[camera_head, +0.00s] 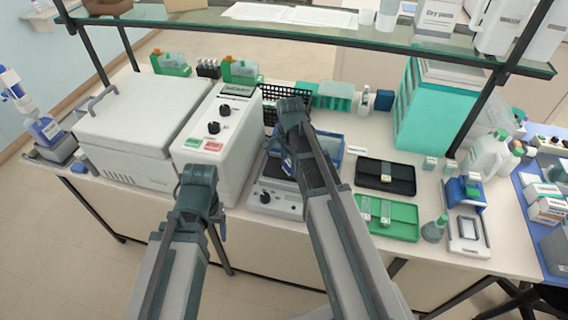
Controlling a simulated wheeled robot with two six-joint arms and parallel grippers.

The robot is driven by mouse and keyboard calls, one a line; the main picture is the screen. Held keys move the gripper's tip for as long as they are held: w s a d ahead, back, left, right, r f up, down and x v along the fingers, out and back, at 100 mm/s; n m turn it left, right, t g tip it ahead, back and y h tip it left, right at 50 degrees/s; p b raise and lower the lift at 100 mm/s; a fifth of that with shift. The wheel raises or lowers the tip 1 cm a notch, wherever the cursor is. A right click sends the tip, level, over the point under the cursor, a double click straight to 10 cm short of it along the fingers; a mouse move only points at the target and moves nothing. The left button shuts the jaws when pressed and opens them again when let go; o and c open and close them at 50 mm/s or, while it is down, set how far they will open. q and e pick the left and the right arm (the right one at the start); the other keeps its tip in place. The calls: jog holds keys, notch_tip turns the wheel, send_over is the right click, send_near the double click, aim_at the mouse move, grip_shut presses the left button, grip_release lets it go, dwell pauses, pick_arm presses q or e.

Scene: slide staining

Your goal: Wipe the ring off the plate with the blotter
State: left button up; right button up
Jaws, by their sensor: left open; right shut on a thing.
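My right gripper (292,108) reaches over a grey benchtop device (275,203) with a blue-walled tray (331,147). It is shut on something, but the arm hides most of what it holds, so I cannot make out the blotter. The plate and its ring cannot be made out either; the arm covers much of the device's top. My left gripper (198,181) is open and empty, in front of the white control unit (222,125) and clear of the tray.
A large white lidded box (135,125) stands at left. Teal boxes (425,110) stand at the back right. A glass shelf (330,32) crosses above the bench.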

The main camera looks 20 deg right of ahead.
jog(key=shift+s+d, duration=0.2)
jog(key=shift+s+d, duration=0.3)
jog(key=shift+d, duration=0.1)
jog(key=shift+s+d, duration=0.35)
jog(key=shift+d, duration=0.3)
jog(key=shift+s+d, duration=0.3)
jog(key=shift+d, duration=0.35)
jog(key=shift+w, duration=0.1)
jog(key=shift+r+p, duration=0.2)
jog(key=shift+p, duration=0.15)
notch_tip(320, 180, up, 6)
jog(key=p, duration=0.5)
jog(key=shift+a+f+p, duration=0.1)
jog(key=shift+f+p, duration=0.05)
jog(key=shift+p, duration=0.15)
